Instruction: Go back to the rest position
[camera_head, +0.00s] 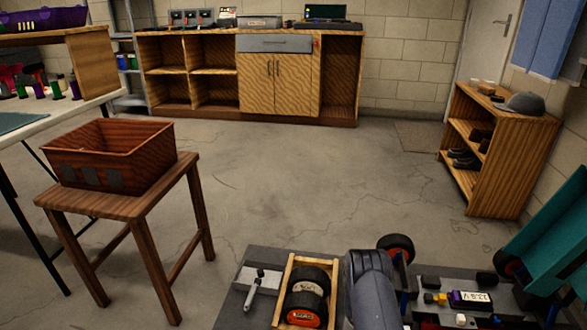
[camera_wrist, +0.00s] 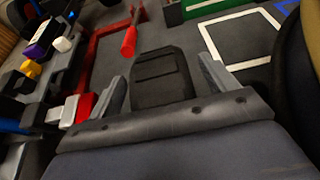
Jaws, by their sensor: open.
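My gripper (camera_wrist: 163,72) shows in the wrist view with its two grey fingers spread apart. A dark ridged block shows between and beyond the fingers; I cannot tell whether it is part of my gripper or a separate thing. I see nothing clasped by the fingers. In the head view my grey arm stands over the grey work surface (camera_head: 233,303) at the bottom, and the fingers are hidden. Below the gripper is a grey surface with a red outlined area, a white outlined area (camera_wrist: 238,42) and a red-handled tool (camera_wrist: 130,40).
A wooden tray with black wheels (camera_head: 307,294) lies left of my arm. Car parts, including a purple battery (camera_head: 470,299), and a teal body shell (camera_head: 545,232) lie right. A brown bin (camera_head: 118,154) stands on a stool. The floor beyond (camera_head: 300,185) is clear up to the cabinets.

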